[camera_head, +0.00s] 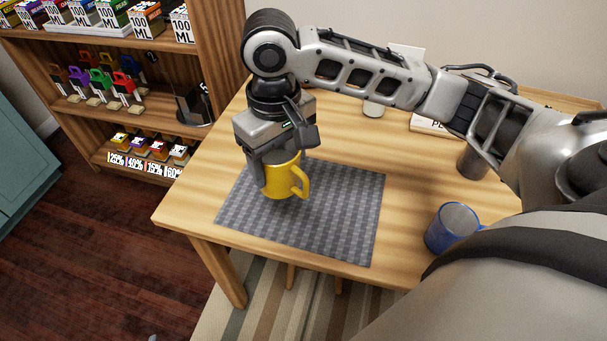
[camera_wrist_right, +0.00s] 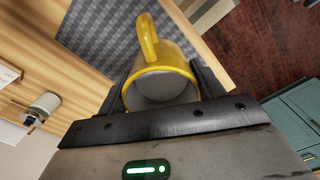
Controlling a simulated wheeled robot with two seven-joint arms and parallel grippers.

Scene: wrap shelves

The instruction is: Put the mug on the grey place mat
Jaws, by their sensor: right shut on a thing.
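The yellow mug (camera_head: 280,180) is upright in the head view, over the left part of the grey checked place mat (camera_head: 340,215). My right gripper (camera_head: 272,165) is shut on the mug from above, with its handle pointing right. In the right wrist view the mug (camera_wrist_right: 163,75) sits between the two fingers, and its pale inside shows. The mat (camera_wrist_right: 100,35) lies behind it. I cannot tell whether the mug's base touches the mat or hangs just above it. My left gripper is not in view.
A blue mug (camera_head: 452,228) stands on the wooden table (camera_head: 400,185), right of the mat. A grey cup (camera_head: 472,160) and a white container (camera_head: 373,108) stand farther back. A wooden shelf (camera_head: 205,70) with boxes and small bags is at the left. The mat's right part is clear.

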